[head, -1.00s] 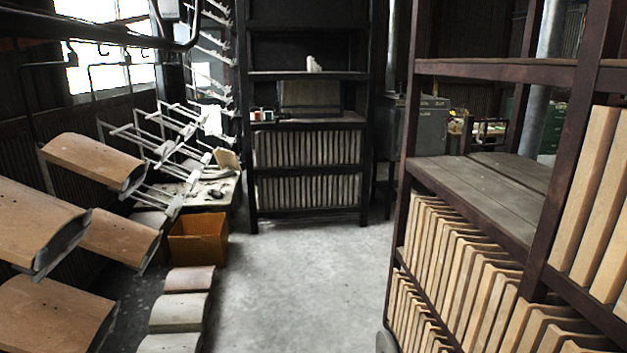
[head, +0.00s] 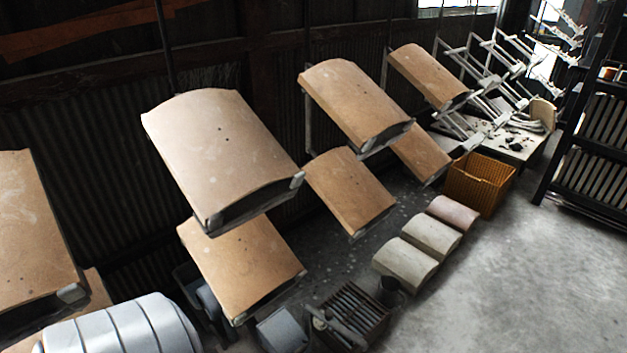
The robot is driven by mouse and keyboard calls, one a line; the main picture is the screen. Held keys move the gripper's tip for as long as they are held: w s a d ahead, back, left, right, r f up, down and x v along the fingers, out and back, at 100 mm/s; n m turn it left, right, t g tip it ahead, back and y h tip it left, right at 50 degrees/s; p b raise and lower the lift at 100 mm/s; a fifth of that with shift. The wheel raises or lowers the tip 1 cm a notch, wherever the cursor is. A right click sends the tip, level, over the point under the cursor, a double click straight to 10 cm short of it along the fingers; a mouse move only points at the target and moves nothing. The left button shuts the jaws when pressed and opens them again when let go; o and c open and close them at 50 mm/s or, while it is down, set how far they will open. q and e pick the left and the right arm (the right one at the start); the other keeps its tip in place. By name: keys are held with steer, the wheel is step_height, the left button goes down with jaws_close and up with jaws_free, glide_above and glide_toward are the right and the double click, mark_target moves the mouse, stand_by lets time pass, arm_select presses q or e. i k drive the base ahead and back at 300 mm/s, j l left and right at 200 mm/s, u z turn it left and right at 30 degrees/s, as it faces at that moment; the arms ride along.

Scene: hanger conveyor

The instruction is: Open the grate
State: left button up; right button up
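A dark box with a slatted, grate-like top (head: 352,308) sits on the floor at the bottom middle of the head view. A grey bar-like piece (head: 338,328) lies across its near left part. I cannot tell whether this slatted top is the task's grate, or whether it is open or shut. Neither of my grippers shows in the head view.
Brown curved panels (head: 220,155) hang in a row over the left and middle. An orange-brown basket (head: 480,184) and several curved blocks (head: 405,262) stand on the floor. A dark shelf (head: 595,150) is at the right edge. The floor at lower right is clear.

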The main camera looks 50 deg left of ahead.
mark_target(366, 299)
steer(key=u, duration=1.3)
steer(key=i+l+u, duration=0.3)
steer(key=i+l, duration=0.05)
steer(key=i, duration=0.1)
